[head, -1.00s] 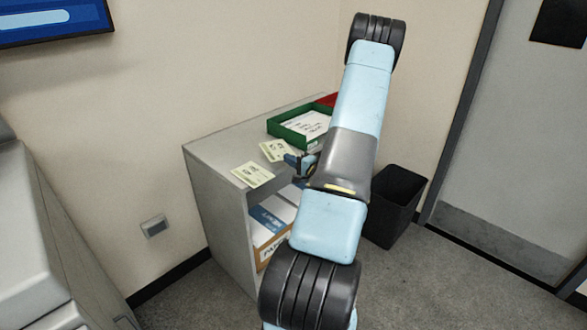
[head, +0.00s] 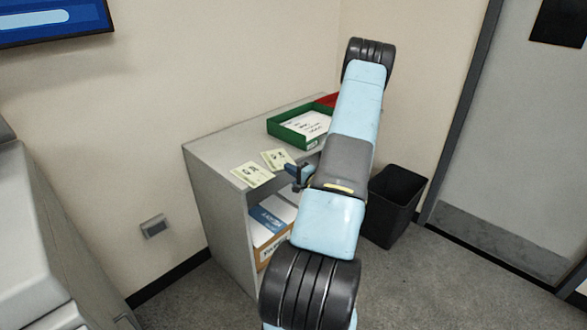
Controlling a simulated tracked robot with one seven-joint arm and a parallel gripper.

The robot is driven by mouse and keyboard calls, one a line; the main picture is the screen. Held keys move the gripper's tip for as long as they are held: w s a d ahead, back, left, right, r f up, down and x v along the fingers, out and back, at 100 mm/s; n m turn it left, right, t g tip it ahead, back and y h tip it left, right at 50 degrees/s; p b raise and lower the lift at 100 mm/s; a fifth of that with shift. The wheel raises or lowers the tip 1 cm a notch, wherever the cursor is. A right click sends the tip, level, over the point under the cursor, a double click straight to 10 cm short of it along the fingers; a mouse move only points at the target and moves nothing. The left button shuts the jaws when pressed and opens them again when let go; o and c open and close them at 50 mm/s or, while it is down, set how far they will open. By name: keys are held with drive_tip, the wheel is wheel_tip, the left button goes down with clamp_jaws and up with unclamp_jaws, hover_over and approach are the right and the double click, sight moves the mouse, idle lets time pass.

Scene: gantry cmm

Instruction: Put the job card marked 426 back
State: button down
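Two pale yellow-green cards are at the near end of the grey cabinet top (head: 215,150). The left card (head: 252,174) lies flat near the front edge. The right card (head: 276,159) is just behind and right of it, close to the fingers of my gripper (head: 291,170). I cannot read the numbers, so I cannot tell which is 426. My gripper is low over the cabinet's front edge. Its fingers are small and partly hidden by my arm, so I cannot tell whether they grip the right card or only sit beside it.
A green tray (head: 273,127) with white paper stands further back on the cabinet, with a red tray (head: 327,100) behind it, partly hidden. A black bin (head: 397,205) stands right of the cabinet. The cabinet top's left part is clear.

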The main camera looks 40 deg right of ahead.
drive_tip(key=c, duration=1.8)
unclamp_jaws()
drive_tip(key=o, duration=0.4)
